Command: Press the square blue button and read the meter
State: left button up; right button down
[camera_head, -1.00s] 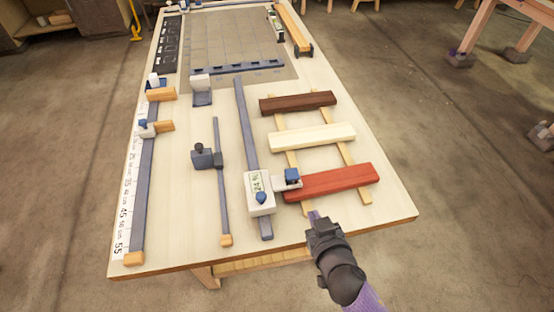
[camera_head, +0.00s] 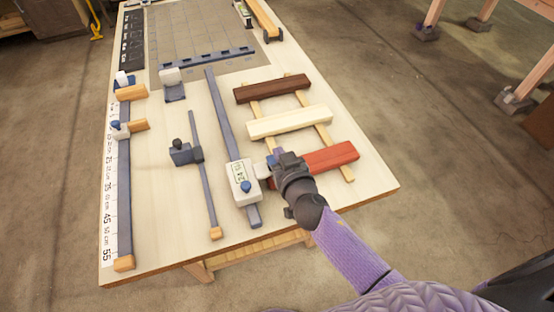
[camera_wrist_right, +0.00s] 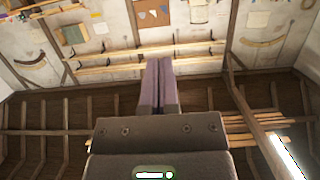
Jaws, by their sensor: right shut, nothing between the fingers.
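The meter is a white box (camera_head: 242,182) on a long grey bar, with a small green display (camera_head: 239,171) and a round blue knob on its face. The display's figures look like 24 with a sign after, but are too small to be sure. The square blue button on the small white block (camera_head: 262,170) beside the meter is mostly hidden by my right gripper (camera_head: 276,156). That gripper is shut and empty, its fingertips over or at the button; touching cannot be told. Its closed fingers show in the wrist view (camera_wrist_right: 157,85). My left gripper is out of view.
Dark brown (camera_head: 272,88), cream (camera_head: 289,121) and red (camera_head: 330,157) laths lie across two thin rails right of the meter; my gripper overlaps the red one's left end. A thinner grey bar (camera_head: 207,190) with a clamp lies left. Bare tabletop (camera_head: 160,215) shows between the bars.

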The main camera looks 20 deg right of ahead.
jog(key=shift+x, duration=1.1)
notch_tip(320, 180, down, 3)
jog(key=b, duration=0.2)
jog(key=shift+f+b, duration=0.15)
jog(key=shift+b, duration=0.2)
jog(key=shift+f, duration=0.45)
jog(key=shift+b, duration=0.3)
jog(key=shift+f+b, duration=0.95)
jog(key=shift+b, duration=0.1)
jog(key=shift+s, duration=0.1)
